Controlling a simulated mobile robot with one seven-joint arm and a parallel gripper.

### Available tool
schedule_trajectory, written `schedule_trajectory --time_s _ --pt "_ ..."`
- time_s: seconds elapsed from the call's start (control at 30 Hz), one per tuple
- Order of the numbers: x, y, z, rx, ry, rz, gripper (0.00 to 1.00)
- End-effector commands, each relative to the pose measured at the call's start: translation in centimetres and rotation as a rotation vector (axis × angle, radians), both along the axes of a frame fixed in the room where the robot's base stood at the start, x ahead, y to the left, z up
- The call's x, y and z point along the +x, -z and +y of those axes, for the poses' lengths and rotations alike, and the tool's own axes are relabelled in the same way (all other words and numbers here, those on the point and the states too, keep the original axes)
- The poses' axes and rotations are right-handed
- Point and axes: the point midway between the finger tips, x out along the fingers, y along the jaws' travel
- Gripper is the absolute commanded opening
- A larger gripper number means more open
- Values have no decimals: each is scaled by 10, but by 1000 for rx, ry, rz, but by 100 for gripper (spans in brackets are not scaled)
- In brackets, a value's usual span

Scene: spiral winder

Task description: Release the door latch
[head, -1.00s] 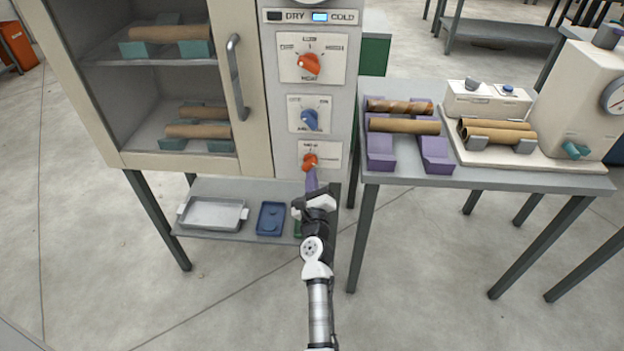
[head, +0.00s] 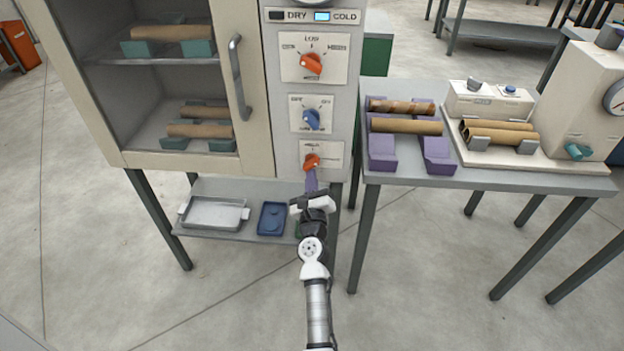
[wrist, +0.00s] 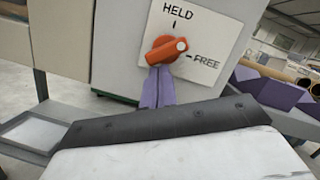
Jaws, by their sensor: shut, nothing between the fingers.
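The door latch is an orange knob (wrist: 165,50) on a white plate marked HELD at the top and FREE at the right. Its white-dotted end points right and slightly up, between the two marks and closer to FREE. In the head view the knob (head: 312,162) is the lowest on the panel. My gripper (wrist: 158,80) is shut, its purple fingers together and empty. The fingertips are at the knob's lower left side; whether they touch it is unclear. In the head view my gripper (head: 311,180) comes up from below.
The cabinet door (head: 255,120) with its grey handle (head: 238,78) is shut, left of the panel. A blue knob (head: 311,119) and another orange knob (head: 311,64) sit above. A table (head: 490,178) with purple cradles (head: 438,155) stands close on the right.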

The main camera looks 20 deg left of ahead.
Motion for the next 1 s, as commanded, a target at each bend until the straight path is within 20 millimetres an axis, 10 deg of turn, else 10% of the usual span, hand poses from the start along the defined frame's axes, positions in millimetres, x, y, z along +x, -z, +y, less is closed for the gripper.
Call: schedule_trajectory --time_s 1.0 --pt "-2 0 7 218 0 63 0"
